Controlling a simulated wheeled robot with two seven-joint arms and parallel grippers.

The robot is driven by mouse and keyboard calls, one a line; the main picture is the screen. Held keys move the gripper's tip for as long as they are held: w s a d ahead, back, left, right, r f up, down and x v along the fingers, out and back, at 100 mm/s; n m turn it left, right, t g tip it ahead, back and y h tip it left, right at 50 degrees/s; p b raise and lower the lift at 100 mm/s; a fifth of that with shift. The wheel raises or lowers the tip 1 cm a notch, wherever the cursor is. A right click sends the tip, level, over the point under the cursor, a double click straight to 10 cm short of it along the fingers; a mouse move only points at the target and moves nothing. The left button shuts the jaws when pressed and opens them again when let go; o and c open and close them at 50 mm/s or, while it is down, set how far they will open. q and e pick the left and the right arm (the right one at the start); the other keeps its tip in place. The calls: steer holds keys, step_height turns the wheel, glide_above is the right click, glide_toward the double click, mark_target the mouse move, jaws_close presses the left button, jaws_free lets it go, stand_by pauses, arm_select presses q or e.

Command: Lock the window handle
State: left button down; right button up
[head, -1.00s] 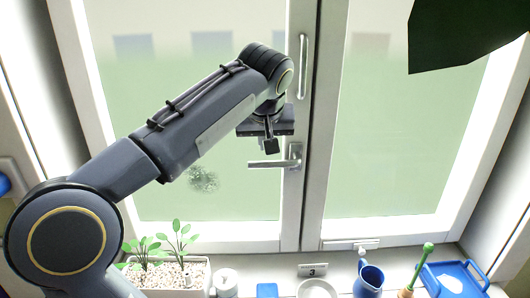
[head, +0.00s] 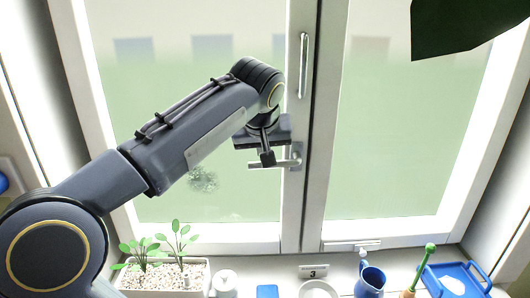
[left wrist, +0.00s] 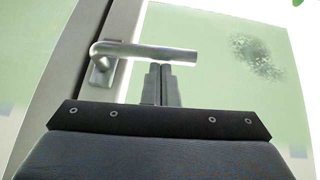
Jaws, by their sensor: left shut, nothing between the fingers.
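The silver window handle (head: 256,166) is on the frame between the two panes. Its lever lies level, pointing left from its mount (head: 296,157) in the head view. My left gripper (head: 267,160) is shut and empty at the lever, covering part of it in the head view. In the left wrist view, the closed fingertips (left wrist: 160,70) are right beside the lever (left wrist: 165,54), near its middle to free end. I cannot tell whether they touch. My right gripper is not in view.
A vertical pull bar (head: 303,66) is on the frame above the handle. On the sill below are a planter (head: 165,277), a white jar (head: 224,284), a blue jug (head: 369,281) and a blue tray (head: 478,268). A dark green shape (head: 465,28) hangs at upper right.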

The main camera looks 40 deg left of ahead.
arm_select(q)
steer(key=w+d+f+n+t+h+b, duration=0.2)
steer(key=f+n+t+h+b, duration=0.3)
steer(key=b, duration=2.2)
steer(key=shift+w+d+f+n+t+h, duration=0.5)
steer(key=shift+f+t+h, duration=1.3)
steer(key=shift+f+t, duration=1.25)
steer(key=shift+s+d+f, duration=0.1)
steer(key=shift+s+f, duration=0.05)
steer(key=shift+s, duration=0.1)
steer(key=v, duration=0.7)
steer(key=shift+s, duration=0.35)
